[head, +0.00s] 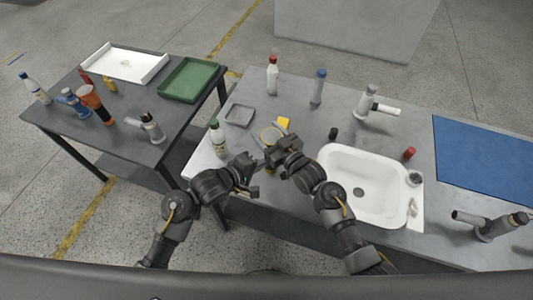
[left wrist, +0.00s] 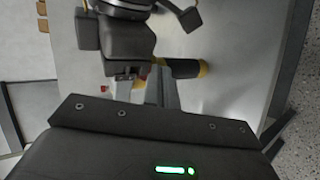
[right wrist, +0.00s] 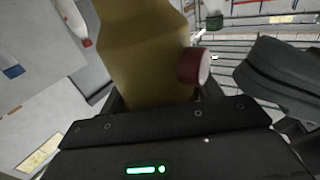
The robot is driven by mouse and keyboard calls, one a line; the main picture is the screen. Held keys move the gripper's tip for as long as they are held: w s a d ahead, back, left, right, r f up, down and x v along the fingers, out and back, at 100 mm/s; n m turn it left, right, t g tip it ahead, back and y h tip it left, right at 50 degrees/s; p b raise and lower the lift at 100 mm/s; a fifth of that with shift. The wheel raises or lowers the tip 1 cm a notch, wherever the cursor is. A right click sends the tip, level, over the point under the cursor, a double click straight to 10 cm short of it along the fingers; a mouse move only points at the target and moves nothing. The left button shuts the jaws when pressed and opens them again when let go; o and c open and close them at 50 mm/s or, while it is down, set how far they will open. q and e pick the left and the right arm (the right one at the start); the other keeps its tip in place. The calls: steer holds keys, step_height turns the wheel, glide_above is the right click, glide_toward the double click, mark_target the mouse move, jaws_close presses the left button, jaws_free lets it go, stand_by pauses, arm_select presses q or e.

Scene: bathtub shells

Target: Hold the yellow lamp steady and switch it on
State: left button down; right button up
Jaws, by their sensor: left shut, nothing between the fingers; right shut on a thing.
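The yellow lamp (head: 268,134) is over the grey workbench, left of the sink. In the right wrist view its yellow body (right wrist: 145,50) stands between my right gripper's fingers, with a red button (right wrist: 193,66) on its right side. My right gripper (head: 273,150) is shut on the lamp. My left gripper (head: 258,163) is shut and empty, just to the lower left of the lamp. In the right wrist view the left gripper (right wrist: 275,75) is right of the button, with a visible gap. In the left wrist view a dark and yellow piece (left wrist: 190,68) shows behind the left fingers (left wrist: 160,88).
A green-capped bottle (head: 218,140) stands left of the grippers, near a small grey tray (head: 238,114). The white sink (head: 340,170) is close on the right. Two more bottles (head: 272,76) (head: 318,87) and a tap (head: 372,103) stand farther back. A blue mat (head: 485,160) lies far right.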

arm_select(q)
steer(key=shift+w, duration=0.1)
steer(key=shift+w+d, duration=0.15)
steer(key=shift+w, duration=0.2)
